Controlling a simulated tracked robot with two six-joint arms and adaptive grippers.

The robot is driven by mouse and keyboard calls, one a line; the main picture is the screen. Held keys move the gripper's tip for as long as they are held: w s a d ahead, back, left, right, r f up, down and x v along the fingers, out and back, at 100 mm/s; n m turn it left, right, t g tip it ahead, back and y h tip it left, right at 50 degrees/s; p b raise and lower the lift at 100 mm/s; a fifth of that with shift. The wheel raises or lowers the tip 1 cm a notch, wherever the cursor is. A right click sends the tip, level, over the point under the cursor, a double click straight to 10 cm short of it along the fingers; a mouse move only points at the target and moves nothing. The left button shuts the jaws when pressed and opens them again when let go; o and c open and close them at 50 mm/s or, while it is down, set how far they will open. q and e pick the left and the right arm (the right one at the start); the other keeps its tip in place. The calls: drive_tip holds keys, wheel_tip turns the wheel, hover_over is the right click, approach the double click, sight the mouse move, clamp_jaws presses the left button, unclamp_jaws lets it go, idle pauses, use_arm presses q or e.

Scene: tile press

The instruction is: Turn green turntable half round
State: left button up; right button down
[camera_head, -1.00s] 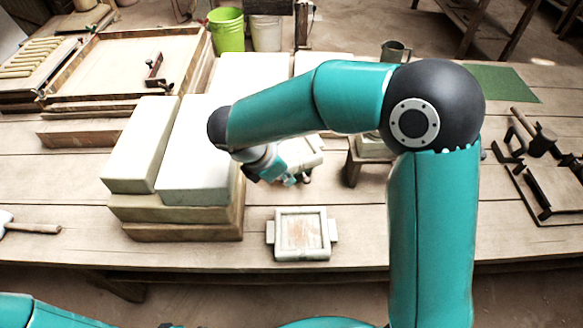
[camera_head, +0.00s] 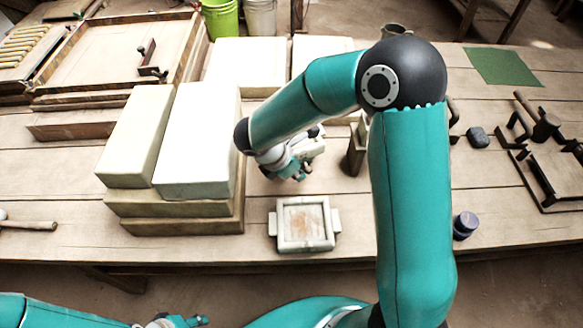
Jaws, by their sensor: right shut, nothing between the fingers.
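I cannot make out a green turntable; my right arm covers part of the table's middle and right. A flat green mat (camera_head: 502,66) lies at the back right. My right gripper (camera_head: 301,174) is shut and empty, above the table between the white blocks (camera_head: 196,145) and a small wooden stand (camera_head: 355,158) partly behind my arm. A pale square mould (camera_head: 305,246) with side lugs lies just in front of this gripper, apart from it. My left gripper (camera_head: 188,322) shows only at the bottom edge, cut off, and its fingers are unclear.
The white blocks rest on stacked slabs (camera_head: 180,226). A wooden framed tray (camera_head: 112,65) stands back left. A purple pot (camera_head: 465,225), a dark block (camera_head: 478,137) and black metal frames (camera_head: 550,180) are on the right. The table front between mould and slabs is clear.

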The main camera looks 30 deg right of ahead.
drive_tip(key=shift+s+d+f+n, duration=0.1)
drive_tip(key=shift+s+d+n, duration=0.1)
drive_tip(key=shift+d+n, duration=0.3)
idle(0.7)
